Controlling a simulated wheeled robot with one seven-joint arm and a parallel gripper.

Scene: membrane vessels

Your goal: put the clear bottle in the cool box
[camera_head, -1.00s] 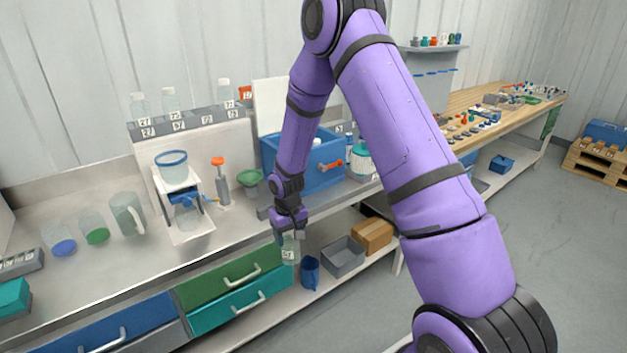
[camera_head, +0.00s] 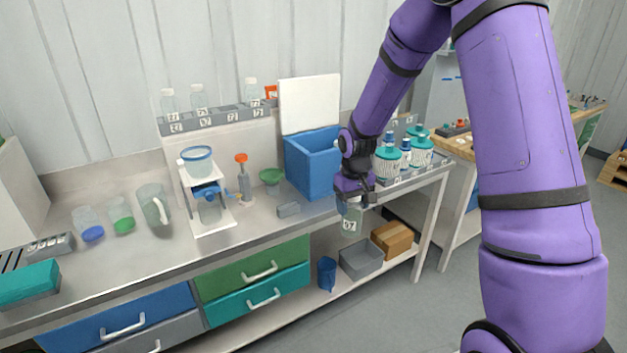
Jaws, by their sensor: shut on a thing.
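My gripper (camera_head: 354,203) is shut on a clear bottle (camera_head: 351,222) with a white number label. The bottle hangs below the fingers, about upright, in front of the bench's front edge. Its top is hidden by the gripper. The cool box (camera_head: 305,172) is a blue open box on the bench, to the left of my gripper and farther back. Its white lid (camera_head: 310,104) stands raised behind it. The inside bottom of the box is hidden.
A rack (camera_head: 215,117) with several clear bottles stands behind. White jars with teal lids (camera_head: 388,163) stand right of the gripper. A small grey block (camera_head: 289,210) lies before the box. Left are a filter stand (camera_head: 205,228) and a green funnel (camera_head: 271,177). A grey bin (camera_head: 361,258) sits below.

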